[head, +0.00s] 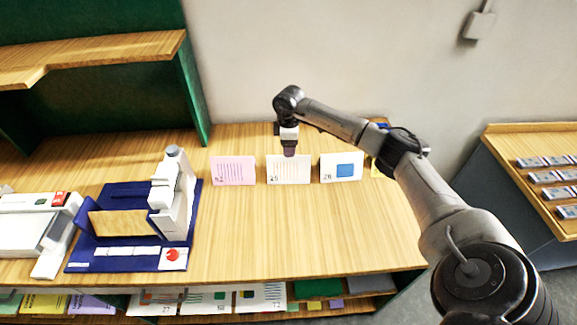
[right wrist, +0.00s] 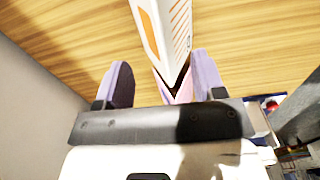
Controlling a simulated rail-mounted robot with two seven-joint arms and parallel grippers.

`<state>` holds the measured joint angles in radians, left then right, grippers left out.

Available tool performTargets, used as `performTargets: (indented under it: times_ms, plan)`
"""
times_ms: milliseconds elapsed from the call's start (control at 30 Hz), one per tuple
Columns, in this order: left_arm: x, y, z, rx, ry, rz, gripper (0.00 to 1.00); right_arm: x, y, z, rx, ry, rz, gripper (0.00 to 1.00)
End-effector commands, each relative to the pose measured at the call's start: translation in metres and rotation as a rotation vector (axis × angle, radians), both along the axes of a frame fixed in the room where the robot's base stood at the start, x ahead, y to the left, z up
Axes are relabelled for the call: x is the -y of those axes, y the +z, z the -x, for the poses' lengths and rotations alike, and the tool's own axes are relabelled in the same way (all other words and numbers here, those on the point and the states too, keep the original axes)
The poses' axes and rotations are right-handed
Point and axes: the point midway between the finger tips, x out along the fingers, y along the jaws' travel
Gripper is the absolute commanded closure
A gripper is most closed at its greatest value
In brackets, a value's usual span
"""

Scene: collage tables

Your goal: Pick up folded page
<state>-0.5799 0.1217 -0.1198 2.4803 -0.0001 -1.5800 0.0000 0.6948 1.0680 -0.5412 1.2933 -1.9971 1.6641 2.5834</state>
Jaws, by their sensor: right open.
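Several folded pages stand like tents on the wooden table. The middle one is a white page (head: 289,172) with printed lines. My right gripper (head: 290,153) points down at the top edge of the middle page. In the right wrist view, its two purple fingers (right wrist: 163,78) are apart, with a folded white page (right wrist: 165,35) with an orange patch and orange lines between and beyond them. I cannot tell whether they touch it. My left gripper is not in view.
A blue-based machine (head: 113,240) with a white upright stands on the table's left. The wooden table top (head: 300,230) is clear in front of the pages. The wall is close behind. More printed pages lie on a shelf below the front edge.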

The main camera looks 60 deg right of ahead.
Motion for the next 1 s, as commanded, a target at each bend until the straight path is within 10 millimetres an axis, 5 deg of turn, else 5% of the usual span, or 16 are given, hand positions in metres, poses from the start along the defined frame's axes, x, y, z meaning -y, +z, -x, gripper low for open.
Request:
performTargets:
  times_ms: [267, 667, 900, 1000]
  plan:
    - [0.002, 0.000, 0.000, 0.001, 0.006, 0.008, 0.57, -0.001, -0.011, 0.000, -0.001, 0.002, 0.000, 0.37]
    - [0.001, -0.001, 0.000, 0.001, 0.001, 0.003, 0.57, -0.004, -0.055, 0.001, -0.001, 0.002, -0.001, 0.37]
    - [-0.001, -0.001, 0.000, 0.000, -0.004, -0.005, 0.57, -0.004, -0.057, 0.001, 0.000, 0.002, 0.000, 0.37]
    - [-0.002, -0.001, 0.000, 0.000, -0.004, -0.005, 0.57, -0.004, -0.057, 0.001, 0.000, 0.002, 0.000, 0.46]
